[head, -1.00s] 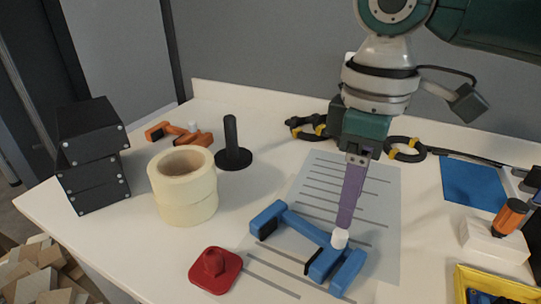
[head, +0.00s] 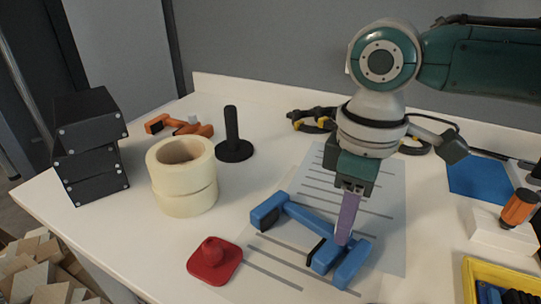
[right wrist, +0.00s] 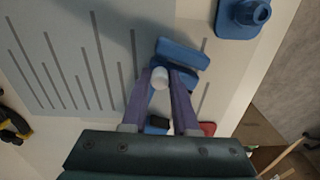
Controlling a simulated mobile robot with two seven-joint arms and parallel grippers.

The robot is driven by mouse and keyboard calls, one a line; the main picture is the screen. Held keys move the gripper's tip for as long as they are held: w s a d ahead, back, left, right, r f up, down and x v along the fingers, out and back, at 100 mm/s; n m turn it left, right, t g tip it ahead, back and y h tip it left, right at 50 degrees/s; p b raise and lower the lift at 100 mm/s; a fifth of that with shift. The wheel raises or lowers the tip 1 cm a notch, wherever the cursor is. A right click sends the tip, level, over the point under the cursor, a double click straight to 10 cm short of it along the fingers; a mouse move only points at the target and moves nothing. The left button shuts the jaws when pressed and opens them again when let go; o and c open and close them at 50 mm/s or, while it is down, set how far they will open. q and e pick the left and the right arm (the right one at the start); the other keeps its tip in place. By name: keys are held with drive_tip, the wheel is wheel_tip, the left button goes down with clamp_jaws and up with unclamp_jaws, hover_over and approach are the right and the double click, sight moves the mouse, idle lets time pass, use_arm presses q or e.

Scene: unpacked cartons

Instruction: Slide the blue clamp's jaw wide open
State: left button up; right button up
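The blue clamp (head: 313,220) lies on the lined grey sheet. Its left end block (head: 268,212) and its sliding jaw (head: 325,258) have black facing pads and a wide gap between them. A further blue block (head: 352,265) sits close beyond the jaw at the bar's right end. My right gripper (head: 343,242) points down at the jaw. In the right wrist view, its purple fingers (right wrist: 164,76) are apart, with the white knob (right wrist: 159,78) between them, nearer the left finger. Firm contact cannot be seen. The knob is hidden in the head view. My left gripper is out of view.
A red knobbed piece (head: 214,262), tape rolls (head: 184,178), a black post (head: 233,135), an orange clamp (head: 190,128) and black boxes (head: 90,145) stand left. A white block (head: 500,232) and yellow bin (head: 490,272) are right. A blue knobbed piece (right wrist: 243,16) lies near the table edge.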

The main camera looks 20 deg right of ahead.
clamp_jaws()
idle(0.9)
